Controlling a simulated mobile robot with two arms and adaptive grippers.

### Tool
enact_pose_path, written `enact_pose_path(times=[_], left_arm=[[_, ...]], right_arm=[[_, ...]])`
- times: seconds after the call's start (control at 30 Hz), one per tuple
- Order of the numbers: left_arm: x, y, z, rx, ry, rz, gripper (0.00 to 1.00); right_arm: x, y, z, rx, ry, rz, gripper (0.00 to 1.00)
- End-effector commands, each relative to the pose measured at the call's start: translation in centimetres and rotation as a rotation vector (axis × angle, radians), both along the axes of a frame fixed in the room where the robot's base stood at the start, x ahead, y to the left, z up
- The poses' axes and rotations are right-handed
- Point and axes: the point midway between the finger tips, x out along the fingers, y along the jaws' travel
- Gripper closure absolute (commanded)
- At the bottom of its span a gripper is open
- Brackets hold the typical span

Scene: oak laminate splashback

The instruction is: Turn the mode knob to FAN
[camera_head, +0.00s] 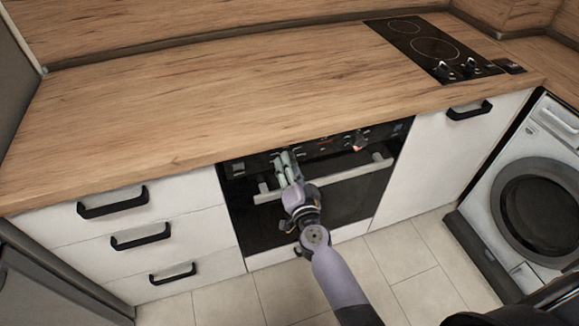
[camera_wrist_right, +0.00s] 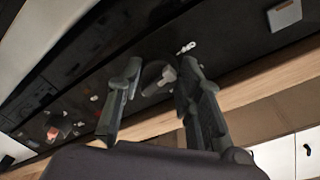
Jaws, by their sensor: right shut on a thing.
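The black oven (camera_head: 340,192) sits under the worktop, with a dark control panel along its top edge. My right gripper (camera_head: 286,160) reaches up to the left part of that panel. In the right wrist view its two fingers (camera_wrist_right: 158,98) stand on either side of a dark round knob (camera_wrist_right: 157,72), and the gripper is shut on it. I take this to be the mode knob; its label is unreadable. White marks show on the panel around it. In the head view the gripper hides this knob. My left gripper is not in view.
Another knob with a reddish mark (camera_head: 358,146) sits further right on the panel. The oven handle (camera_head: 345,173) runs just below. The wooden worktop (camera_head: 220,95) overhangs above and is clear up to the hob (camera_head: 432,48). White drawers (camera_head: 140,235) are at left, a washing machine (camera_head: 535,195) at right.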

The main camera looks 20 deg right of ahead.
Motion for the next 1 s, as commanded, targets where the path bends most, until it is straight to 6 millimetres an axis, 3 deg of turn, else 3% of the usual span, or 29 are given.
enact_pose_path(times=[0.37, 1.0], left_arm=[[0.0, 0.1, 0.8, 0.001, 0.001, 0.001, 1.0], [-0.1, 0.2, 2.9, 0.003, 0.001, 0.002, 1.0]], right_arm=[[0.0, 0.0, 0.2, 0.13, 0.005, 0.0, 0.95], [0.0, 0.0, 0.4, 0.716, 0.025, -0.002, 0.95]])
